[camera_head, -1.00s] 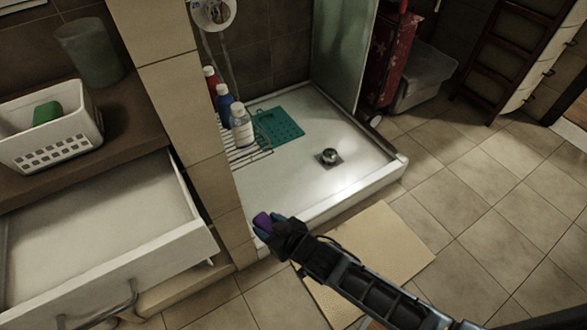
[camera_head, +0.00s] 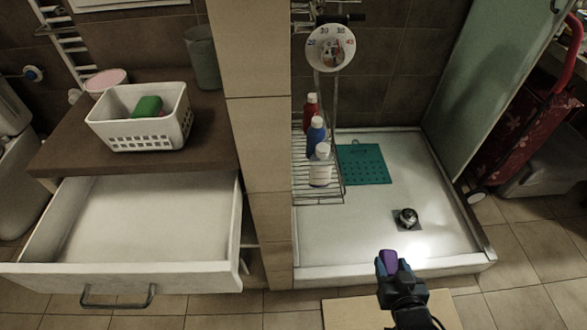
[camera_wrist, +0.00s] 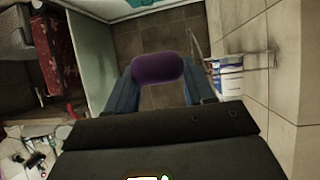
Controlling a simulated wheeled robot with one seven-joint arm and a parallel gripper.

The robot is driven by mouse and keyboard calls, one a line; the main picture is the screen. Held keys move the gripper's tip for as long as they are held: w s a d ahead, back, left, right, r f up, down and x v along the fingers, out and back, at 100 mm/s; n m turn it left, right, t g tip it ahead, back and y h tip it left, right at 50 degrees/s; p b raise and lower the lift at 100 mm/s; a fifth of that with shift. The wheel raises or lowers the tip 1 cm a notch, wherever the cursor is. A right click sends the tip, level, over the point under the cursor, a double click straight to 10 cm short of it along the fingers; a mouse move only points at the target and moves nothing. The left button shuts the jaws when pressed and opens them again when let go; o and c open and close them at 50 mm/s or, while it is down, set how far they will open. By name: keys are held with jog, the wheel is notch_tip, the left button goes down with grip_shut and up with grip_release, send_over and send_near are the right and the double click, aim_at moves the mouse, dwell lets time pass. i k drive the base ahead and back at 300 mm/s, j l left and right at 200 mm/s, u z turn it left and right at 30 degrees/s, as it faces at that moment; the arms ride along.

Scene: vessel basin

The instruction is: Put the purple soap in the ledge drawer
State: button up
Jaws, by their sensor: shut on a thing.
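The purple soap (camera_head: 390,262) is held between the fingertips of my gripper (camera_head: 388,268), in front of the shower tray's front edge in the head view. In the wrist view the purple soap (camera_wrist: 158,67) sits crosswise between the two blue fingers of my gripper (camera_wrist: 160,80). The ledge drawer (camera_head: 140,225) is at the left, pulled out under the brown ledge (camera_head: 70,150). Its inside looks empty. My gripper is well to the right of the drawer, beyond the tiled pillar.
The tiled pillar (camera_head: 258,130) stands between drawer and shower. A white basket (camera_head: 150,130) with a green soap (camera_head: 147,106) stands on the ledge. Several bottles stand on a wire rack (camera_head: 318,180). A drain (camera_head: 407,218) and a teal mat (camera_head: 363,164) are in the shower tray (camera_head: 365,245).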

aim_at(163, 234)
jog(key=j+z, duration=0.2)
jog(key=j, duration=0.25)
jog(key=k+j+z, duration=0.25)
jog(key=j, duration=0.2)
jog(key=j+z, duration=0.2)
jog(key=j, duration=0.3)
jog(key=k+j+z, duration=0.2)
jog(key=j, duration=0.2)
jog(key=k+j, duration=0.15)
jog(key=j, duration=0.25)
jog(key=k+j+z, duration=0.1)
jog(key=j, duration=0.35)
jog(key=k+j, duration=0.25)
jog(key=j, duration=0.15)
jog(key=k+j, duration=0.15)
jog(key=j, duration=0.25)
jog(key=k+j+z, duration=0.1)
jog(key=j, duration=0.3)
jog(key=k, duration=0.1)
